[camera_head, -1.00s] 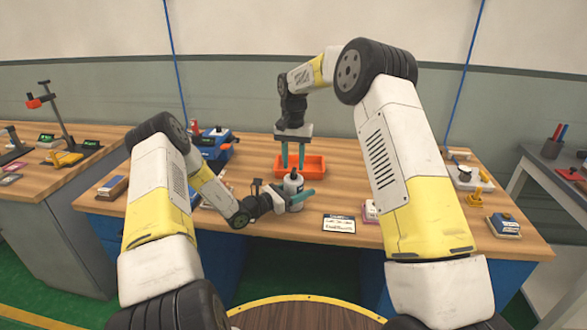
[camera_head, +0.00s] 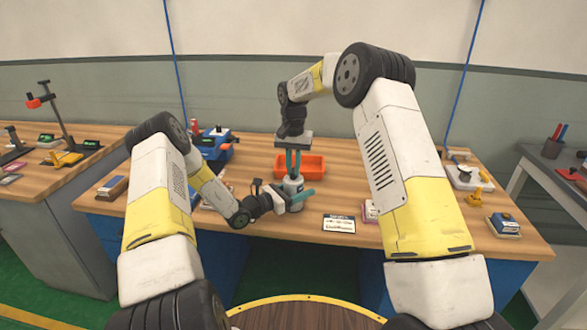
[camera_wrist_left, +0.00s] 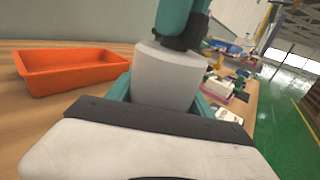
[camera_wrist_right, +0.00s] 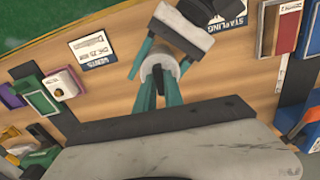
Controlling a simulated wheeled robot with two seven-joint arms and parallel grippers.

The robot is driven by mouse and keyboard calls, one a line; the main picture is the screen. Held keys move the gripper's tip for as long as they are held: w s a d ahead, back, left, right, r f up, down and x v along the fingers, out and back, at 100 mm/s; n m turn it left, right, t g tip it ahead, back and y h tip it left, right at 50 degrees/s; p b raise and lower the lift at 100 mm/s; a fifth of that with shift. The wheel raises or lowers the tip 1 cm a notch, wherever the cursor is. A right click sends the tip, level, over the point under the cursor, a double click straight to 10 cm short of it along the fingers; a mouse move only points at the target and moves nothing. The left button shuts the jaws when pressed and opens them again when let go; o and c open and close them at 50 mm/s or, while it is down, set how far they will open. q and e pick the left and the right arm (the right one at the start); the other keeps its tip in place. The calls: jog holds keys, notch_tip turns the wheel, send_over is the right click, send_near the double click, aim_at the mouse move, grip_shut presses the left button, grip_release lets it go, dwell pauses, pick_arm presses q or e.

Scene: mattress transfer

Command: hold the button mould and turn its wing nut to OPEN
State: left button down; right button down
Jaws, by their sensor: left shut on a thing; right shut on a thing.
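The button mould (camera_head: 293,189) is a grey-white cylinder standing near the front middle of the bench. It also shows in the left wrist view (camera_wrist_left: 165,78) and from above in the right wrist view (camera_wrist_right: 159,62). My left gripper (camera_head: 298,200) is shut around its body from the left side, with the teal fingers on either side. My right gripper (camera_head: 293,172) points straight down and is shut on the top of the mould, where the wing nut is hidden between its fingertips. I cannot read any OPEN mark.
An orange tray (camera_head: 315,166) lies just behind the mould. A white card (camera_head: 339,224) lies at the bench's front edge to the right. A blue device (camera_head: 215,146) stands at the back left. Small items (camera_head: 503,224) sit at the right end.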

jog(key=shift+n, duration=0.3)
jog(key=n, duration=0.8)
jog(key=shift+n, duration=0.4)
jog(key=n, duration=0.4)
jog(key=shift+n, duration=2.2)
jog(key=c, duration=1.4)
grip_release()
jog(key=shift+c, duration=0.2)
